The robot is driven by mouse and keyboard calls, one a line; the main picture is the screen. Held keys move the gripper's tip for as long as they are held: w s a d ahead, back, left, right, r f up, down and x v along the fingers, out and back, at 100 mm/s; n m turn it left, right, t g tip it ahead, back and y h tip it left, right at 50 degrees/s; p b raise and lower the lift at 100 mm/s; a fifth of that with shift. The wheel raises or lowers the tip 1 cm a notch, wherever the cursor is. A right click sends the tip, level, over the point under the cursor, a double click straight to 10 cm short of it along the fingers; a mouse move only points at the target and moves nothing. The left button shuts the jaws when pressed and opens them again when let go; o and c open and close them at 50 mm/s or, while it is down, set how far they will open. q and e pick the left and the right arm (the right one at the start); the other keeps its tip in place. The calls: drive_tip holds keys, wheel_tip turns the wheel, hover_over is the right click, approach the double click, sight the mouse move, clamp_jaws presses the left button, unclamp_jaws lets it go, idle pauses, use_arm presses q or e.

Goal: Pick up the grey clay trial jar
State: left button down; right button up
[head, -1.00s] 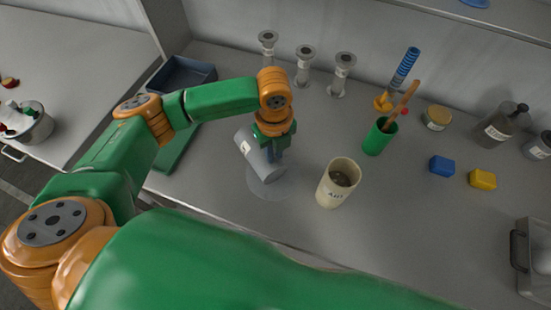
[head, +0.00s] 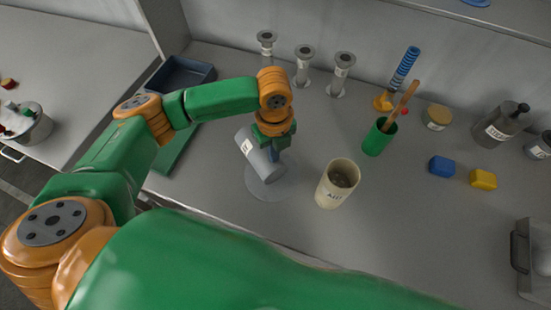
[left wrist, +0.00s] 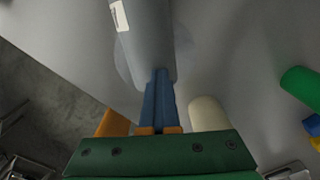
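The grey jar (head: 259,154), with a white label, leans clearly to one side over a pale round disc (head: 266,187) on the bench. In the left wrist view the jar (left wrist: 149,42) runs up from the fingertips. My left gripper (head: 273,155) is at the jar's right side. Its blue fingers (left wrist: 160,92) are close together and appear shut on the jar's wall. The exact contact is hard to see. Whether the jar's lower end touches the disc cannot be told. My right gripper is not in view.
A cream jar (head: 337,184) stands close to the right. A green cup (head: 378,138) holds a wooden tool. Blue (head: 442,166) and yellow (head: 483,179) blocks lie farther right. Several grey flanged pieces stand behind, and a dark blue tray (head: 181,74) is at back left.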

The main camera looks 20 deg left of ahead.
use_arm(q)
drive_tip(key=shift+s+f, duration=0.3)
drive_tip(key=shift+f, duration=0.05)
drive_tip(key=shift+r, duration=0.25)
drive_tip(key=r, duration=0.2)
drive_tip(key=shift+w+d+r, duration=0.2)
drive_tip(key=shift+w+r, duration=0.15)
drive_tip(key=shift+r, duration=0.05)
drive_tip(key=s+d+r+b, duration=0.1)
drive_tip(key=s+d+r, duration=0.6)
drive_tip(key=s+r, duration=0.3)
drive_tip(key=shift+s+d, duration=0.35)
drive_tip(key=shift+s, duration=0.3)
drive_tip(key=shift+c, duration=1.6)
unclamp_jaws()
